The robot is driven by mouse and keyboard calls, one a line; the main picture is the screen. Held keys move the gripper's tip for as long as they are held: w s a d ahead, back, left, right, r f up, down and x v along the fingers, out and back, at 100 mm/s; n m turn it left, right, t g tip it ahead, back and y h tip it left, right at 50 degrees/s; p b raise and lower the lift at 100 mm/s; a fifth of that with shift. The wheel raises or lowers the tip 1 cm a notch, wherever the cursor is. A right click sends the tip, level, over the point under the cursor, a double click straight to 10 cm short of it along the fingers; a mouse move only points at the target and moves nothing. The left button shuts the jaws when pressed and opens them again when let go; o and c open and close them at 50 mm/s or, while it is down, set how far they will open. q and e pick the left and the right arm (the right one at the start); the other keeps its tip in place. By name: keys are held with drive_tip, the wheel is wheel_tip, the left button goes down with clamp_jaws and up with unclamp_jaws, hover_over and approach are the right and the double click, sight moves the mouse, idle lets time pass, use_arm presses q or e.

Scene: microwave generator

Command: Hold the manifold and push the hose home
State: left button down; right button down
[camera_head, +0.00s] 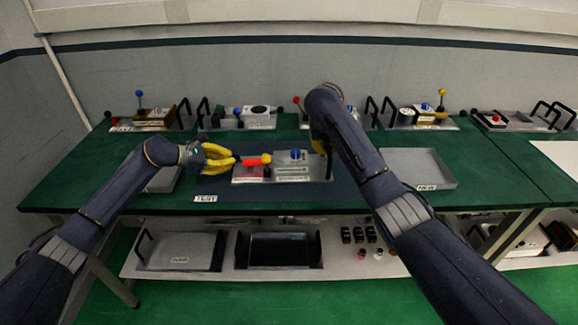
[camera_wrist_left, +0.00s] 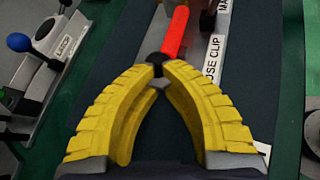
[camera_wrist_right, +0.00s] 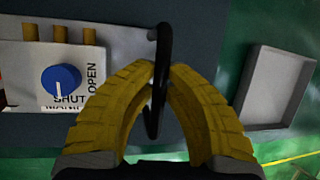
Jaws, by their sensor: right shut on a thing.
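The manifold (camera_head: 295,172) is a pale block with a blue knob (camera_head: 295,154), on the dark mat mid-bench. In the right wrist view the manifold (camera_wrist_right: 112,45) shows OPEN and SHUT marks and brass stubs. My right gripper (camera_wrist_right: 158,72) is shut on its black handle (camera_wrist_right: 163,45), right of the block. A red rod (camera_wrist_left: 176,35) with a black end lies by a label reading "...OSE CLIP" in the left wrist view. My left gripper (camera_wrist_left: 157,72) has its fingertips close together at that black end; whether they grip it is unclear. I cannot make out the hose.
An empty grey tray (camera_head: 418,168) stands right of my right gripper; another tray (camera_head: 165,180) is partly behind my left arm. Several fixtures with coloured knobs line the bench's back edge. A lower shelf (camera_head: 340,262) holds a black tray and small parts.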

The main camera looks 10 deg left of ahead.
use_arm(q)
drive_tip(key=shift+d+f, duration=0.1)
drive_tip(key=shift+d, duration=0.1)
use_arm(e)
drive_tip(key=shift+s+a+f, duration=0.1)
drive_tip(key=shift+a, duration=0.05)
use_arm(q)
drive_tip(key=shift+d, duration=0.55)
drive_tip(key=shift+s+a+r, duration=0.2)
drive_tip(key=shift+a+r, duration=1.15)
drive_tip(key=shift+r, duration=0.25)
drive_tip(key=v, duration=0.8)
use_arm(e)
drive_tip(key=shift+d, duration=0.2)
